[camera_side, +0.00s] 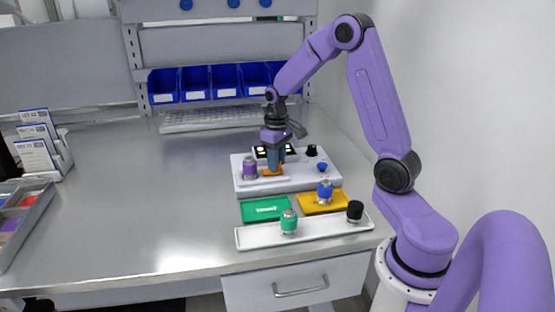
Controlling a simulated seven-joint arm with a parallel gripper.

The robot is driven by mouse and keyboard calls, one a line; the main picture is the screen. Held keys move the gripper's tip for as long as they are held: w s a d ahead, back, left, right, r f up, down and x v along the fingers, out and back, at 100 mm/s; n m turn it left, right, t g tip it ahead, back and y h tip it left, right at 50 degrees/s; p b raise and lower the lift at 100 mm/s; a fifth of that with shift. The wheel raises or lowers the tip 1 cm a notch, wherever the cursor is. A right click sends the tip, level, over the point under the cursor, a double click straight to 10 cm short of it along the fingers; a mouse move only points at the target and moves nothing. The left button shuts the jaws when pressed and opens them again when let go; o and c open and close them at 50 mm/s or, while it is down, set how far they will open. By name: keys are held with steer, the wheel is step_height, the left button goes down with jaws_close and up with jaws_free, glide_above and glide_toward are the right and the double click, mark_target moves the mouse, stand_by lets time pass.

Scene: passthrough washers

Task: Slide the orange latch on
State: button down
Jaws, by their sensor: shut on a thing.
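The orange latch (270,171) sits on top of the white device (302,182) near the middle of the bench. My gripper (274,166) points down over the device and is shut on the orange latch. The fingers cover part of the latch, so its exact position along its track cannot be told.
A purple-topped piece (250,168) stands on the device just left of my gripper; a black knob (311,150) and a blue knob (322,167) are to the right. In front lie a green mat (258,212), a yellow mat (310,206) and a white tray (262,238).

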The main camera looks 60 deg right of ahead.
mark_target(268, 172)
steer(key=shift+w+a, duration=0.95)
steer(key=c, duration=0.8)
jaws_free()
step_height(268, 172, up, 18)
steer(key=shift+f, duration=0.25)
steer(key=shift+a, duration=0.1)
